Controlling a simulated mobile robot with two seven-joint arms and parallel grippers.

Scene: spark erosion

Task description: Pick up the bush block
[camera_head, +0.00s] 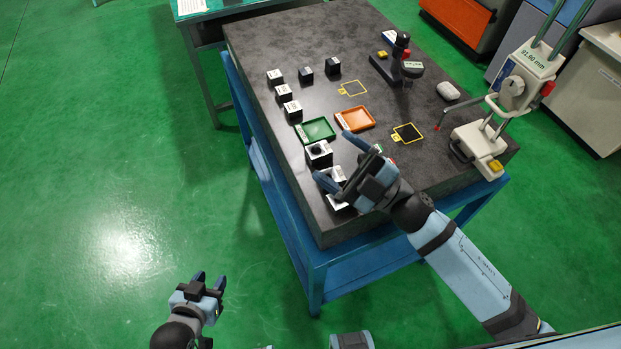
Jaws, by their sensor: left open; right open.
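Several small dark blocks with white labels stand on the granite table. The labels are too small to read, so I cannot tell for certain which is the bush block. One block with a dark round opening on top (319,150) stands near the left edge, just beyond my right gripper (339,161). Another labelled block (337,203) is partly hidden beneath that gripper. My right gripper is open, its fingers spread above the near blocks, with nothing seen between them. My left gripper (210,281) is open and empty, away from the table over the green floor.
The granite table (270,45) also holds a green tray (316,130), an orange tray (356,118), a black stand (385,68) and a height gauge (515,85). More small blocks (305,74) line the left side. The floor at left is clear.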

